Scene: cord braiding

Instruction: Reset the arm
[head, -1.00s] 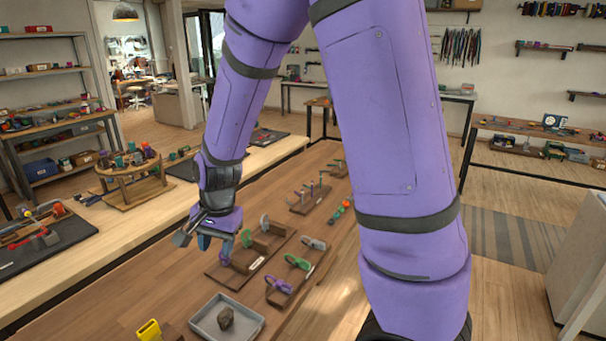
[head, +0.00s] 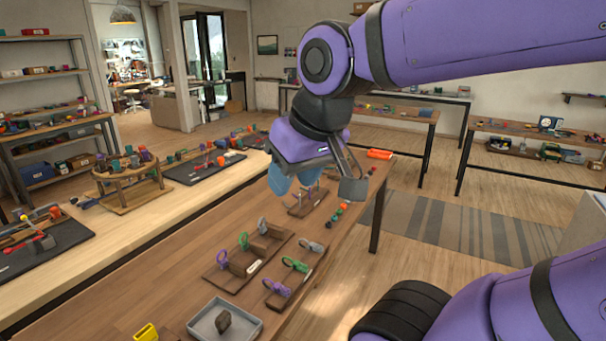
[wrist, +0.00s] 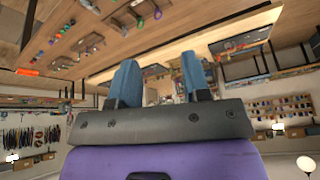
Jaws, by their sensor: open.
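My arm is purple and folded up high in the head view. My gripper (head: 318,185) hangs above the far part of the wooden table (head: 165,290), clear of the things on it. Its two blue fingers stand apart with nothing between them. The wrist view shows the same open, empty fingers (wrist: 160,85), with the room appearing upside down behind them. Part of the table beneath the gripper is hidden by it.
Wooden holders with purple, green and grey looped pieces (head: 278,288) stand on the table. A grey tray (head: 198,324) holds a dark lump (head: 223,320). A yellow piece (head: 146,333) lies at the front edge. A round wooden stand (head: 128,185) is at left.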

